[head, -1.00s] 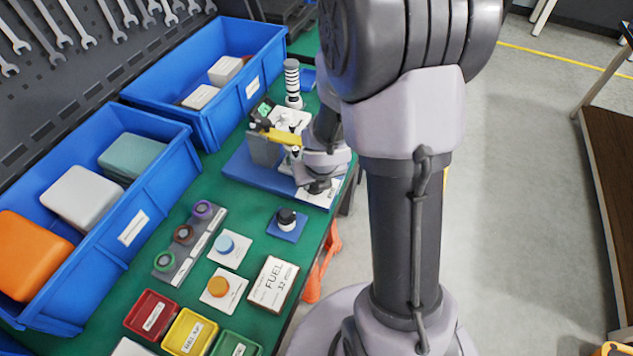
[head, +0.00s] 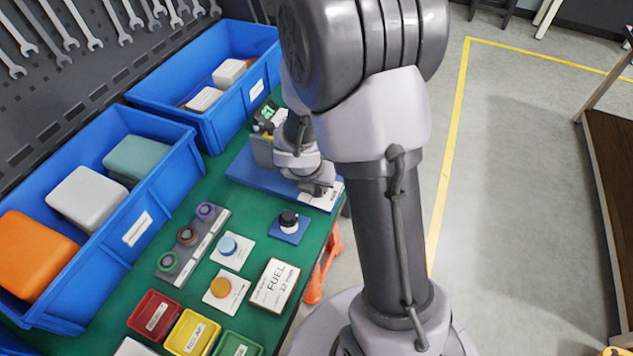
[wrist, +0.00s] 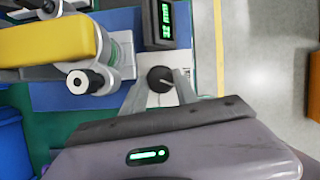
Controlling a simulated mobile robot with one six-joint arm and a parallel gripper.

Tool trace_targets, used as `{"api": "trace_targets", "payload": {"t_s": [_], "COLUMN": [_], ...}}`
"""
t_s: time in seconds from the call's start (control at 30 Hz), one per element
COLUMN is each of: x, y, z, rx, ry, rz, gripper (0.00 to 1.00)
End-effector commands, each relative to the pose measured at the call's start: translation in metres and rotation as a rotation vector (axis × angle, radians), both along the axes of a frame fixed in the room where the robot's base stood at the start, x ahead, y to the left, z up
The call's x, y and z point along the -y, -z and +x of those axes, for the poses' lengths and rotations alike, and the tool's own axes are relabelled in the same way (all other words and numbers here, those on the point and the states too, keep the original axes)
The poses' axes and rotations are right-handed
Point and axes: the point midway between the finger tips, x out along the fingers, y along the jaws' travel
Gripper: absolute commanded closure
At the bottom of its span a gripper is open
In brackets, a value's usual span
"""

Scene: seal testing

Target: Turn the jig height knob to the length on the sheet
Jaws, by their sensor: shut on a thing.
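The jig stands on a blue base (head: 250,167) at the far end of the green bench, largely hidden by my arm in the head view. In the wrist view the black round knob (wrist: 160,79) with a pale pointer line sits between my gripper's (wrist: 161,84) two fingers, which are shut on it. A small display (wrist: 165,22) with green digits is just above the knob; the digits are too small to read surely. The jig's yellow part (wrist: 45,42) is to the left. A sheet (head: 275,285) marked FUEL, with a smaller line I cannot read surely, lies on the bench.
Blue bins (head: 140,228) line the back of the bench. A black knob-like piece on a blue plate (head: 290,232), round pieces on white cards and coloured trays (head: 190,335) lie nearer.

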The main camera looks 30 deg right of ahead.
Motion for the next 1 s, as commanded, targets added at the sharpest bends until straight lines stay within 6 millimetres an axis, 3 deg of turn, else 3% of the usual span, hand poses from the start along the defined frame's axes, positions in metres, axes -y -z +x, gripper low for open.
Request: {"api": "trace_targets", "payload": {"t_s": [0.37, 0.4, 0.5, 1.0], "x": [0.0001, 0.0002, 0.0001, 0.0003], "y": [-0.0001, -0.0001, -0.0001, 0.0010], "z": [0.0004, 0.0003, 0.0004, 0.0001], "rx": [0.001, 0.001, 0.001, 0.002], "ry": [0.004, 0.004, 0.004, -0.055], "rz": [0.000, 0.000, 0.000, 0.001], "gripper": [1.00, 0.63, 0.43, 0.43]}}
